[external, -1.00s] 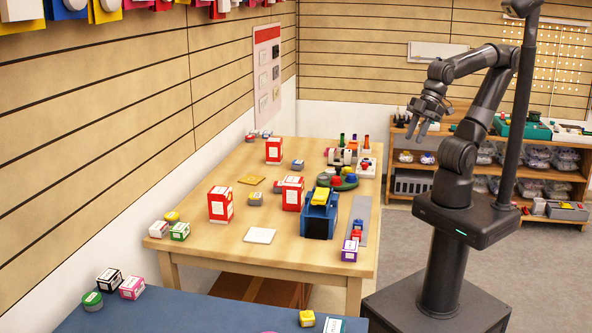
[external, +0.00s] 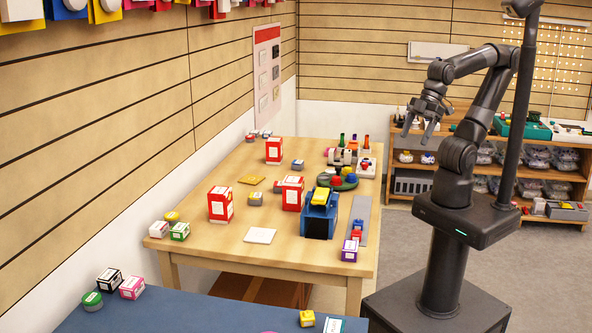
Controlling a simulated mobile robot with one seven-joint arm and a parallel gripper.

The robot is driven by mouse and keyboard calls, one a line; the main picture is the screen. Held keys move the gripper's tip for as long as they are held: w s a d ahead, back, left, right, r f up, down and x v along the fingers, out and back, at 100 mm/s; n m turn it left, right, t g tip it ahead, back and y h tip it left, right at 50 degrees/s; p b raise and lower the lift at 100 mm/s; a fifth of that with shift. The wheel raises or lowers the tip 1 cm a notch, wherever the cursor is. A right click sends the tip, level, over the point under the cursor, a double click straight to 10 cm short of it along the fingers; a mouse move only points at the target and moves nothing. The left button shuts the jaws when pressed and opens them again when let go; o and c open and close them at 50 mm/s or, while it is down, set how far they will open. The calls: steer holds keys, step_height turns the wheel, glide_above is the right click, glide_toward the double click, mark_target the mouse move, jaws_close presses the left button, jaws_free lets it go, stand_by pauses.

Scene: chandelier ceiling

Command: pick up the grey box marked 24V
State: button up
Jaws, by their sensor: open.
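My gripper (external: 416,136) is open and empty, pointing down in the air to the right of the wooden table (external: 210,255). It is apart from everything on the table. A small grey block with a yellow top (external: 255,198) sits mid-table, left of a red and white box (external: 292,193). A small grey-blue block with a pale top (external: 298,164) sits farther back. The markings are too small to read, so I cannot tell which thing is the grey box marked 24V.
A blue holder with a yellow top (external: 319,213) stands at the table's right side. More red and white boxes stand at the left (external: 220,204) and back (external: 273,150). A blue table (external: 190,315) is in front. Shelves (external: 560,183) stand behind my arm.

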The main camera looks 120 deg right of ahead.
steer(key=w+d+r+m+g, duration=0.1)
steer(key=w+d+r+m, duration=0.1)
steer(key=w+d+m, duration=0.55)
steer(key=m+g, duration=0.5)
steer(key=m, duration=1.3)
glide_above(280, 183)
steer(key=a, duration=0.1)
step_height(280, 183, down, 20)
step_height(280, 183, down, 6)
steer(key=shift+w+r, duration=0.15)
steer(key=f, duration=0.2)
steer(key=d+f, duration=0.1)
steer(key=f, duration=0.2)
steer(key=c, duration=1.1)
